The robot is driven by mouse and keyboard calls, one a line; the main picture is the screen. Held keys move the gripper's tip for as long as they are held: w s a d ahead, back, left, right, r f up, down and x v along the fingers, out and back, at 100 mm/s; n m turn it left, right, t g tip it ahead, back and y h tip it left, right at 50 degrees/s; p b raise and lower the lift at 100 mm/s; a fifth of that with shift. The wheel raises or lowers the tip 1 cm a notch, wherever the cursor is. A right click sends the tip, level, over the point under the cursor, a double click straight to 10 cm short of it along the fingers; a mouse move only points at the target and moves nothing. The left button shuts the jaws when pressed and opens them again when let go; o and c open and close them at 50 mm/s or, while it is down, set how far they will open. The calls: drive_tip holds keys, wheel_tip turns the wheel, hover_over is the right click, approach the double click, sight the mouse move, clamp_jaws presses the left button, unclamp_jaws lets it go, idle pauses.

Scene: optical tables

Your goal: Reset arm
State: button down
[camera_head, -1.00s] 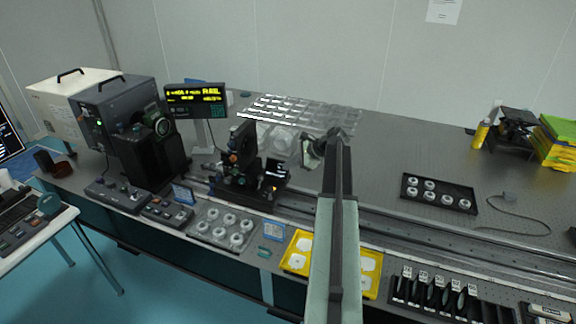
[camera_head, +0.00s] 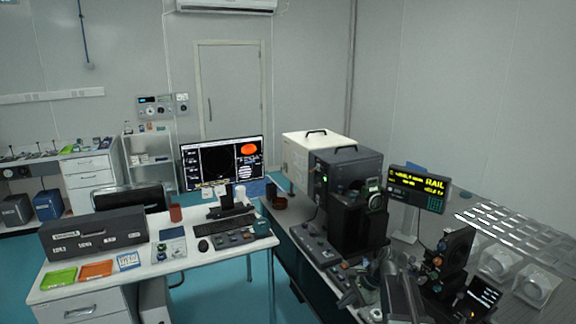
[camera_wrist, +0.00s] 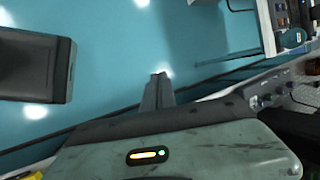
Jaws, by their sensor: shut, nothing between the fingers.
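My gripper (camera_wrist: 159,90) is in the wrist view, with its two narrow fingers closed together and nothing between them. The fingers point up the picture over the teal floor (camera_wrist: 115,60). A grey-green part of my own arm with a small lit indicator fills the bottom of that view. In the head view, part of my arm (camera_head: 400,295) shows at the bottom, in front of the optical table's instruments. Its jaws cannot be made out there.
A white desk (camera_head: 205,262) with a monitor (camera_head: 222,163) is at left. Open floor lies between the two.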

drive_tip(key=s+a+f+n+g+h, duration=0.2)
drive_tip(key=s+a+n, duration=0.45)
drive_tip(key=s, duration=0.25)
drive_tip(key=s+d+f+n+h, duration=0.1)
drive_tip(key=s+d+n+h, duration=0.2)
drive_tip(key=s+d+n, duration=0.1)
drive_tip(key=s+n, duration=0.1)
drive_tip(key=n, duration=0.1)
drive_tip(key=shift+s+d+n+g, duration=0.15)
drive_tip(key=shift+s+n+g, duration=0.2)
drive_tip(key=shift+g, duration=0.05)
